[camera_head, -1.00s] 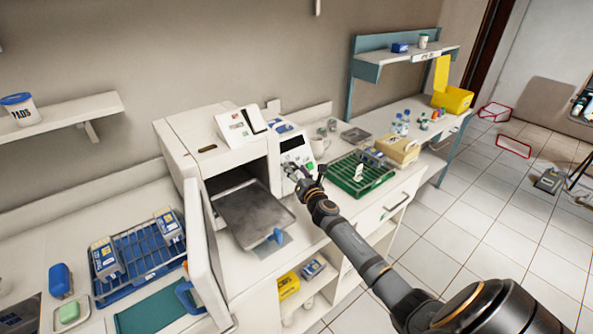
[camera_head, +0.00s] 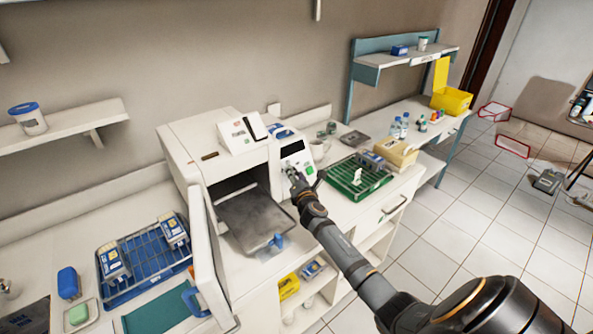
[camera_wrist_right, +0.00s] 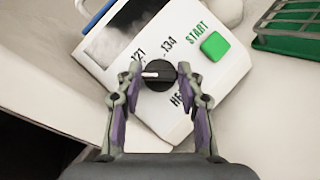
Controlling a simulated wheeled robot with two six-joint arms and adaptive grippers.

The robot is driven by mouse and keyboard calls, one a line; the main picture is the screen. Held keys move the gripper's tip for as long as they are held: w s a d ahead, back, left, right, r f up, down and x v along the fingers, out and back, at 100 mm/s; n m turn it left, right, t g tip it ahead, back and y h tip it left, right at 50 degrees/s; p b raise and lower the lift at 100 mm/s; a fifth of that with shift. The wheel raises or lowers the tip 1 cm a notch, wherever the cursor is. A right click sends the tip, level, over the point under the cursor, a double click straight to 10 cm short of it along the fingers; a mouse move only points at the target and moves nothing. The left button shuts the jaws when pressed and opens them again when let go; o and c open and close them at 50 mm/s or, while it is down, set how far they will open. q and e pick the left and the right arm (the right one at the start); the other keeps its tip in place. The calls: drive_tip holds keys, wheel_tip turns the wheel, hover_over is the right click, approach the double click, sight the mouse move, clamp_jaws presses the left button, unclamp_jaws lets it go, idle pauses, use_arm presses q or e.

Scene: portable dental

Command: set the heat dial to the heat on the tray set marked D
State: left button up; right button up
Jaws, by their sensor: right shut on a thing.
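The heat dial (camera_wrist_right: 160,76) is a black round knob with a white pointer on the sterilizer's white control panel (camera_wrist_right: 218,75). In the right wrist view the marks 121 and 134 are printed above it. The pointer lies toward the left, on the 121 side. My right gripper (camera_wrist_right: 159,74) is shut on the dial, one finger on each side. In the head view my right gripper (camera_head: 294,177) is at the panel (camera_head: 296,150) and hides the dial. My left gripper is not in view. No letter D is readable on any tray set.
The green START button (camera_wrist_right: 214,46) is just right of the dial. The sterilizer (camera_head: 180,140) stands open with a dark tray (camera_head: 255,215) pulled out. A green rack (camera_head: 345,187) stands to the right, a blue rack (camera_head: 150,285) to the left.

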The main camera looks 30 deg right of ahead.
drive_tip(key=shift+w+a+r+m+g+h+p, duration=0.1)
drive_tip(key=shift+m+g+h+p, duration=0.15)
drive_tip(key=shift+m+g+p, duration=0.85)
drive_tip(key=shift+r+m+g+h+p, duration=0.15)
drive_tip(key=shift+m+g+p, duration=0.4)
drive_tip(key=shift+m+p, duration=1)
drive_tip(key=shift+w+a+r+m+g+h+p, duration=0.1)
drive_tip(key=shift+m+g+h+p, duration=0.2)
drive_tip(key=shift+m+g+p, duration=1.05)
drive_tip(key=shift+f+m+t+b, duration=0.15)
drive_tip(key=shift+m+t+b, duration=0.25)
drive_tip(key=shift+m, duration=0.1)
drive_tip(key=o, duration=1.2)
drive_tip(key=shift+d, duration=0.1)
drive_tip(key=shift+c, duration=0.2)
drive_tip(key=shift+s, duration=0.1)
drive_tip(key=v, duration=1.2)
